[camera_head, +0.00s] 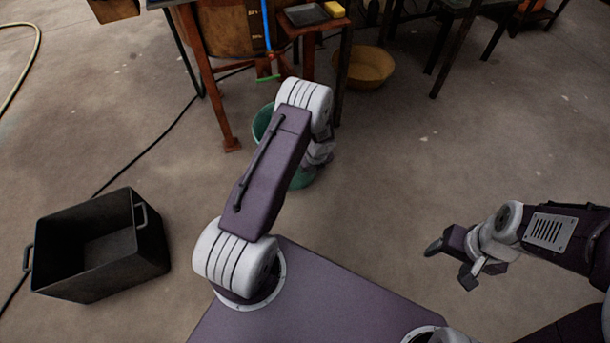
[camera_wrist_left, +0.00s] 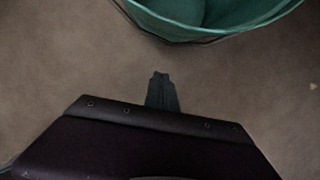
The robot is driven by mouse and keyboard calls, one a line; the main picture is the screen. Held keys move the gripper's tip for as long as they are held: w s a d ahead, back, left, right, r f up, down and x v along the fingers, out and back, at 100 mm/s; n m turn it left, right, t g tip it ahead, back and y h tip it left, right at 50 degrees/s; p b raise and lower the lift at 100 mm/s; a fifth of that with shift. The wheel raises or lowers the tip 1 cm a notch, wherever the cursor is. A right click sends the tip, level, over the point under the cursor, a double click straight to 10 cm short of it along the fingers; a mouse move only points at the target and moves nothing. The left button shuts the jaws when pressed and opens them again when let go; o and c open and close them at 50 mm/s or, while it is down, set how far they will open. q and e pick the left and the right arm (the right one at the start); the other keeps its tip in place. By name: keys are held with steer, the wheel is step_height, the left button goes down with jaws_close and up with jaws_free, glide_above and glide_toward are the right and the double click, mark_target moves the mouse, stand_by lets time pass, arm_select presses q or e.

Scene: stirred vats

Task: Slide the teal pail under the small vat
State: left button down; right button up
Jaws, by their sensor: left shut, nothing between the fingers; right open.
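The teal pail (camera_head: 262,122) stands on the floor in the middle of the head view, partly hidden behind my left arm. Its near wall and rim fill the top of the left wrist view (camera_wrist_left: 215,32). My left gripper (camera_wrist_left: 161,78) is shut and empty, just short of the pail with a small gap of floor visible between them. In the head view my left arm hides its fingertips. An orange-brown vat (camera_head: 225,32) on legs stands beyond the pail at the top; I cannot tell if it is the small one. My right gripper (camera_head: 451,262) is open and empty over bare floor.
A black crate (camera_head: 62,232) sits on the floor at left. A tan basin (camera_head: 366,68) lies beyond the pail, right of a small stand with a yellow block (camera_head: 335,10). A blue rod (camera_head: 266,30) hangs by the vat. A cable crosses the floor at left.

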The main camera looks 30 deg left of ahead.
arm_select(q)
steer(key=w+a+f+b, duration=0.3)
steer(key=a+f+b, duration=0.2)
steer(key=f+b, duration=0.3)
steer(key=shift+w+f, duration=0.35)
steer(key=shift+f, duration=0.3)
arm_select(e)
step_height(320, 180, down, 9)
steer(key=shift+r, duration=0.15)
